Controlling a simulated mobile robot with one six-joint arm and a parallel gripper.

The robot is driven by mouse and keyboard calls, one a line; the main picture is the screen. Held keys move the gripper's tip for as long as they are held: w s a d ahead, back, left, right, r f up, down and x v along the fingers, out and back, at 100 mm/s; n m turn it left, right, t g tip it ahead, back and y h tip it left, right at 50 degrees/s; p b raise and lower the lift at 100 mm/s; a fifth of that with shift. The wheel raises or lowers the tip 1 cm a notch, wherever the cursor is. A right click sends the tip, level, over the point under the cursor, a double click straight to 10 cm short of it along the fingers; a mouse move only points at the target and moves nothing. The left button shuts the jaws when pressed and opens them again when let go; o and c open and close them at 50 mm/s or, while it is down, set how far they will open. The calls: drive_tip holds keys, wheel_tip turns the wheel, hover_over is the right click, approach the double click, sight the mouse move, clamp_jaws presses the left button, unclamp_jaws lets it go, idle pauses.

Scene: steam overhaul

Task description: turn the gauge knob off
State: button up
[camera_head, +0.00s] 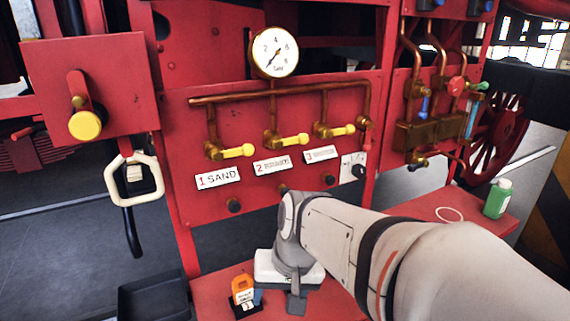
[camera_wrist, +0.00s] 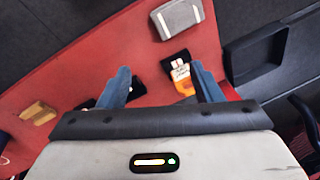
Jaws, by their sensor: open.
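A round white pressure gauge (camera_head: 275,52) with a black needle stands at the top of the red panel. A small black knob (camera_head: 359,171) sits on a white plate (camera_head: 347,160) at the panel's lower right; I cannot tell its exact setting. My gripper (camera_head: 277,299) points down over the red bench, below and left of that knob and well apart from it. In the wrist view my gripper (camera_wrist: 163,80) shows two blue fingers spread apart, with nothing held between them. The knob is not in the wrist view.
Yellow-handled valves (camera_head: 237,152) and labels line the panel. A grey block (camera_wrist: 178,17) lies beyond. A green bottle (camera_head: 497,198) stands at right.

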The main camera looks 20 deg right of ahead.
sight(362, 173)
drive_tip(key=w+d+r+m+t+y+b, duration=0.1)
drive_tip(key=w+d+m+t+y+b, duration=0.15)
drive_tip(key=w+d+m, duration=0.4)
drive_tip(key=w+d+m+t+y+b, duration=0.1)
drive_tip(key=w+d+m+t+y, duration=0.3)
drive_tip(key=w+m, duration=0.6)
drive_tip(key=w+d+r+m+t+h+b, duration=0.15)
drive_tip(key=d+m+t+h, duration=0.45)
drive_tip(key=d, duration=0.7)
drive_tip(key=w+d+r+m+t+h, duration=0.2)
drive_tip(key=d+m+t, duration=0.1)
drive_tip(key=d+m, duration=0.8)
drive_tip(key=w, duration=0.2)
drive_tip(key=w+d+n, duration=0.1)
drive_tip(key=w, duration=0.1)
drive_tip(key=w+n, duration=0.1)
drive_tip(key=w, duration=0.1)
drive_tip(key=shift+w+d+f+y+p, duration=0.25)
drive_tip(key=shift+w+d+f+p, duration=0.05)
drive_tip(key=shift+w+d, duration=0.1)
drive_tip(key=shift+s, duration=0.1)
